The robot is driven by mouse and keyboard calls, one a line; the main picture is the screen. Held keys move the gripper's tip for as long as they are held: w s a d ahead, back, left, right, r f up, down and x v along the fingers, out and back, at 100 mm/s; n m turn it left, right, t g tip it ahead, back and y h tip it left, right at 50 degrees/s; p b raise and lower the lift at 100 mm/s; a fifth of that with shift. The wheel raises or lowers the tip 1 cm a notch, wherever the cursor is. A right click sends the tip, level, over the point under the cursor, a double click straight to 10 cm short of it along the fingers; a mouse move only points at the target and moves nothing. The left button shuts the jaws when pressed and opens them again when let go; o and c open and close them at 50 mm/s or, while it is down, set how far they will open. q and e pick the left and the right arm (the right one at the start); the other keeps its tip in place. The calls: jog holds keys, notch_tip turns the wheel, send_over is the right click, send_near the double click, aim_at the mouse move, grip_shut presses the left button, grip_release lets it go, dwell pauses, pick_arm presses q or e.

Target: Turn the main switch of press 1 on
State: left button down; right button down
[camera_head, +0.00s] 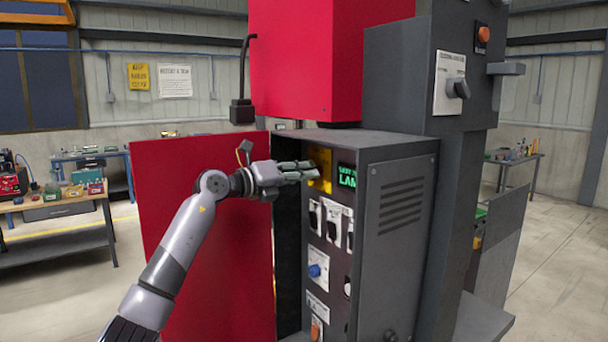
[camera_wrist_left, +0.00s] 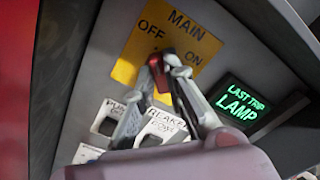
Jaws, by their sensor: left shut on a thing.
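The main switch is on a yellow plate (camera_head: 325,160) at the top of the press's control panel. In the left wrist view the plate (camera_wrist_left: 126,70) reads MAIN, with OFF at upper left and ON at right. The red switch knob (camera_wrist_left: 166,51) sits between the fingertips of my left gripper (camera_wrist_left: 163,66), which is shut on it. In the head view my left gripper (camera_head: 313,170) reaches in from the left to the plate and hides the knob there. The fingers partly cover the knob, so its exact angle is hard to tell. My right gripper is not in view.
A green-lit LAST TRIP LAMP display (camera_wrist_left: 241,101) is right of the plate. Labelled breaker switches (camera_head: 332,217) and a blue knob (camera_head: 314,271) are below. The open red door (camera_head: 160,200) stands left of the panel, behind my arm. A grey selector (camera_head: 458,88) is on the upper column.

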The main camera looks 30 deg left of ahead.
pick_arm(q)
jog(key=shift+m, duration=0.3)
jog(key=m+b, duration=0.4)
jog(key=m, duration=1.3)
jog(key=shift+d+f, duration=0.1)
jog(key=shift+d, duration=0.05)
jog(key=shift+m, duration=0.3)
dwell(0.4)
jog(key=c, duration=1.6)
grip_release()
jog(key=shift+c, duration=0.2)
jog(key=shift+s, duration=0.15)
